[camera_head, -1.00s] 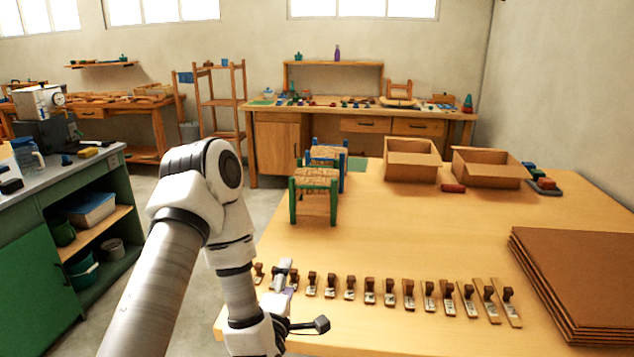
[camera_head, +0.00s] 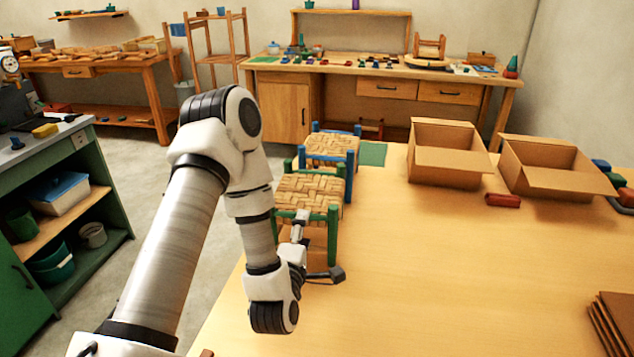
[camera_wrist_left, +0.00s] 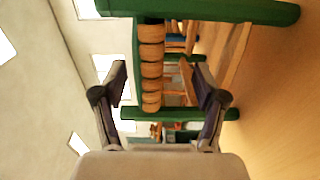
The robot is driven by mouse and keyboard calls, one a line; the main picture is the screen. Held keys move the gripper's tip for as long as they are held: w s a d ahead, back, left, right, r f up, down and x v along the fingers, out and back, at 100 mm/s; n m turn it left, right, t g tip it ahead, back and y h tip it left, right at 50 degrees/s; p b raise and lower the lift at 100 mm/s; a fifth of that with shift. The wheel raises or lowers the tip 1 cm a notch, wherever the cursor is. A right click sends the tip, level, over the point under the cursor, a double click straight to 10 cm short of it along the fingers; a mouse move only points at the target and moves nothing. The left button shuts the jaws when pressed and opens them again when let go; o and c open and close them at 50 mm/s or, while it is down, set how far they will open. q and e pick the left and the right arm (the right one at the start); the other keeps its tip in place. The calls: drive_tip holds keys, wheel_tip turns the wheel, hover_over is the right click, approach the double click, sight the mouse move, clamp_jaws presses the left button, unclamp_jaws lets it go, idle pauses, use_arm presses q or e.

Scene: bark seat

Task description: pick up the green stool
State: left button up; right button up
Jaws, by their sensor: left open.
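The green stool (camera_head: 312,186) stands upright on the wooden table, with green legs and a woven tan seat. In the left wrist view its woven seat edge (camera_wrist_left: 151,62) and green posts (camera_wrist_left: 180,113) lie just beyond my fingers, turned sideways. My left gripper (camera_head: 318,247) is at the near side of the stool, its fingers apart. In the left wrist view the gripper (camera_wrist_left: 160,88) is open, with the seat edge between the fingertips in the picture; I cannot tell whether it touches. My arm hides part of the stool's left side. My right gripper is not in view.
A blue stool (camera_head: 334,148) stands right behind the green one, close to it. Two open cardboard boxes (camera_head: 447,155) and a red block (camera_head: 502,200) are at the back right. Brown sheets (camera_head: 615,322) lie at the right front. The middle of the wooden table (camera_head: 450,270) is clear.

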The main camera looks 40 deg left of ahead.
sight(309, 208)
use_arm(q)
drive_tip(key=w, duration=0.1)
drive_tip(key=w+a+r+p, duration=0.1)
drive_tip(key=r+p, duration=0.1)
drive_tip(key=shift+w+a+t, duration=0.3)
drive_tip(key=shift+w, duration=0.1)
drive_tip(key=w+a, duration=0.1)
drive_tip(key=w, duration=0.1)
drive_tip(key=w+a+f+p, duration=0.1)
drive_tip(key=shift+w+a+f, duration=0.1)
drive_tip(key=shift+w+a, duration=0.05)
drive_tip(key=shift+w, duration=0.2)
drive_tip(key=shift+s, duration=0.2)
drive_tip(key=c, duration=0.5)
clamp_jaws()
